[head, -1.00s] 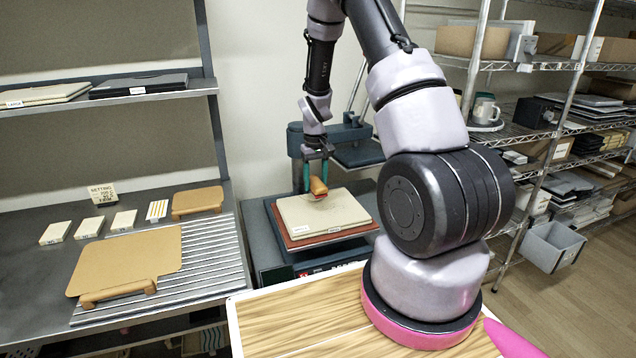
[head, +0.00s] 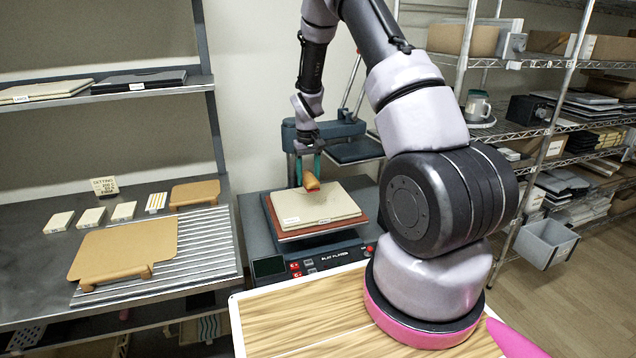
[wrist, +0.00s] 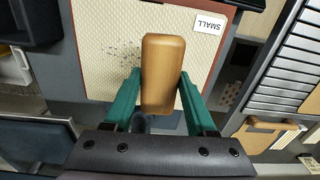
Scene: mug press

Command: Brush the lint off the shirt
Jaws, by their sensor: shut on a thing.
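The folded cream shirt (head: 335,203) lies flat on the reddish-brown pad of the press. It also fills much of the wrist view (wrist: 100,35), with a white tag reading SMALL (wrist: 208,23). My gripper (head: 307,168), with green fingers, is shut on the wooden-handled brush (wrist: 162,75). The brush (head: 311,181) is over the shirt's back left part. Its underside is hidden, so I cannot tell whether it touches the cloth.
The press (head: 275,262) has front buttons, and its upper plate (head: 355,150) is swung to the back right. A steel bench (head: 45,250) at left holds a tan board (head: 125,248) and small boxes. A wood-topped table (head: 300,320) is in front; wire shelves (head: 500,130) stand at right.

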